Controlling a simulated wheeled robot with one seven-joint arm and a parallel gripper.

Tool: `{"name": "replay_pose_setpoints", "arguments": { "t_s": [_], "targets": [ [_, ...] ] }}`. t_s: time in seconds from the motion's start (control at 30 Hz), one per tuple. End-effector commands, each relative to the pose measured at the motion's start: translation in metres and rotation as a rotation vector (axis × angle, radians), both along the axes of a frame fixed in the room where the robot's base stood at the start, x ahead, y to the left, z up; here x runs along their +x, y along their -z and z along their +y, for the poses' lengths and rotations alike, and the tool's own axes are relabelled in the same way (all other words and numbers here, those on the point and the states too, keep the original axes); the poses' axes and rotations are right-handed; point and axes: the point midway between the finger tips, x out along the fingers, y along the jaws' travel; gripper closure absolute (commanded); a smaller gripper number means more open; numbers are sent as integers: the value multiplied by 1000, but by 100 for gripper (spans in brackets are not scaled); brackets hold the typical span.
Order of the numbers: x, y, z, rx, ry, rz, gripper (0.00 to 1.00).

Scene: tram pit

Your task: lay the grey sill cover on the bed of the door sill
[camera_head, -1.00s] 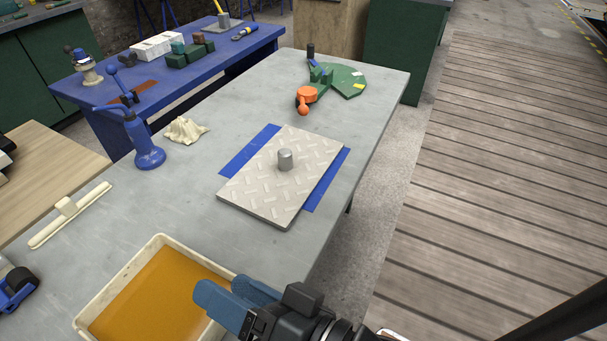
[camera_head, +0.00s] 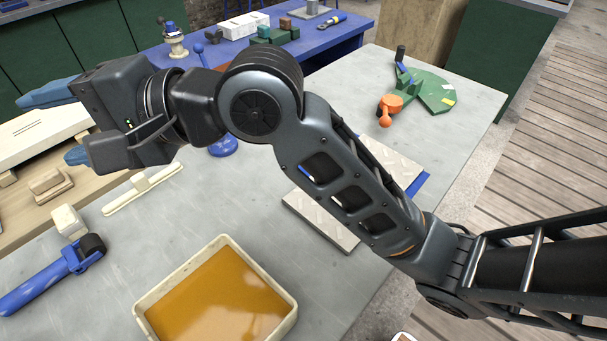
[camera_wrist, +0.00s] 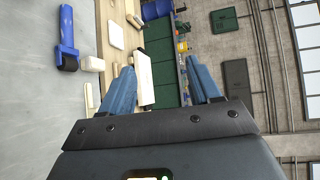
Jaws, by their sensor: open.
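A pale grey tread-patterned plate, which I take to be the grey sill cover (camera_head: 318,222), lies flat on the grey table. My arm crosses in front of it and hides its middle and its knob. A blue patch (camera_head: 419,185) shows at its right edge. My gripper (camera_head: 52,124) is open and empty at the upper left, above the wooden bench and well away from the cover. In the wrist view its two blue fingers (camera_wrist: 163,85) are spread apart.
A cream tray of amber liquid (camera_head: 222,300) stands at the table's front. A blue-handled roller (camera_head: 60,275) and a cream bar (camera_head: 142,190) lie to the left. A green fixture with an orange handle (camera_head: 425,90) stands at the back right. A plank walkway (camera_head: 555,130) runs at right.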

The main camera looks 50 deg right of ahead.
Motion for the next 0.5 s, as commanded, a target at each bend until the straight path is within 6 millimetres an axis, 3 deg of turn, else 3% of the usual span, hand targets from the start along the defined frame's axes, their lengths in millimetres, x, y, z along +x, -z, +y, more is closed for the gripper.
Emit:
{"name": "replay_pose_setpoints", "arguments": {
  "t_s": [0.17,0.27,0.37,0.5],
  "targets": [
    [-1,37,-33,-162,-21,228,38],
    [-6,66,-63,-260,10,385,38],
    [-17,96,-105,-363,73,551,38],
    [-43,135,-180,-507,218,796,38]
  ]
}}
